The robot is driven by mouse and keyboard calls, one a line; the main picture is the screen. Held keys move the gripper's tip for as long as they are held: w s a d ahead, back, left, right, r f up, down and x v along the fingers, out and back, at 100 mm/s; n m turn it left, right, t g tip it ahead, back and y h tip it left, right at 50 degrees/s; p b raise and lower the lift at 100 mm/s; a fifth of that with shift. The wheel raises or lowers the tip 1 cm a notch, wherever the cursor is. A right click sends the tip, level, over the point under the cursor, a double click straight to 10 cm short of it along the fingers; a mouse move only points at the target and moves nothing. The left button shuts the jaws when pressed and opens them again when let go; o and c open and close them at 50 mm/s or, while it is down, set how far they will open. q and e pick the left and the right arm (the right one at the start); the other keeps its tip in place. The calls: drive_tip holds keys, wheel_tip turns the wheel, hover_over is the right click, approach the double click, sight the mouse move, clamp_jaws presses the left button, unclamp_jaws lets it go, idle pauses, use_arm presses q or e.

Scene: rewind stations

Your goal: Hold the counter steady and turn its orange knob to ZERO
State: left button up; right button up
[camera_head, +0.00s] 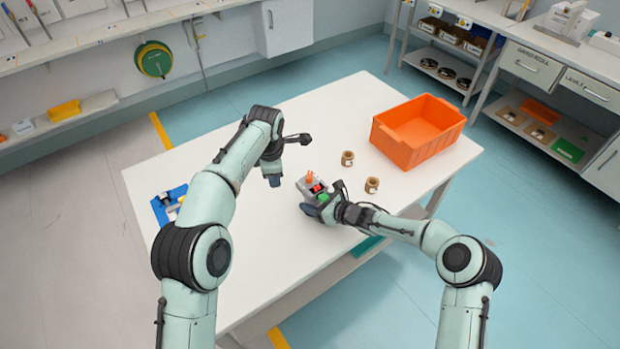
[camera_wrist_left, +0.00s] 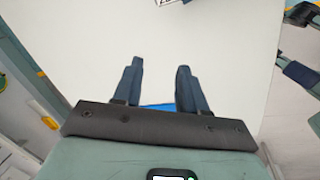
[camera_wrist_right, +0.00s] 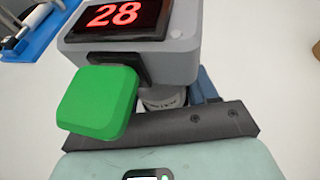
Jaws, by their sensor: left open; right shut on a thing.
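The counter (camera_head: 303,188) is a small grey box on the white table, with an orange knob (camera_head: 310,174), a red display and a green button (camera_head: 322,198). In the right wrist view its display (camera_wrist_right: 118,17) reads 28 and the green button (camera_wrist_right: 97,103) is close to the camera; the knob is out of that view. My right gripper (camera_head: 322,207) is shut on the counter from its near side, its fingers partly hidden. My left gripper (camera_head: 289,161) is open and empty, apart from the counter at its upper left. Its spread fingers show in the left wrist view (camera_wrist_left: 158,75).
An orange crate (camera_head: 392,143) stands at the table's back right. Two brown rolls (camera_head: 347,158) (camera_head: 371,185) stand between it and the counter. A blue tray (camera_head: 160,212) with small items lies at the left edge. The table (camera_head: 325,115) is clear behind my left gripper.

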use_arm(q)
drive_tip(key=s+a+f+m+y, duration=0.1)
drive_tip(key=a+f+m+y, duration=0.1)
drive_tip(key=a+f+m, duration=0.3)
drive_tip(key=n+t+h, duration=0.4)
drive_tip(key=n+t, duration=0.7)
drive_tip(key=n, duration=0.9)
approach(309, 175)
drive_tip(key=x, duration=1)
drive_tip(key=shift+w+f, duration=0.1)
drive_tip(key=shift+w, duration=0.05)
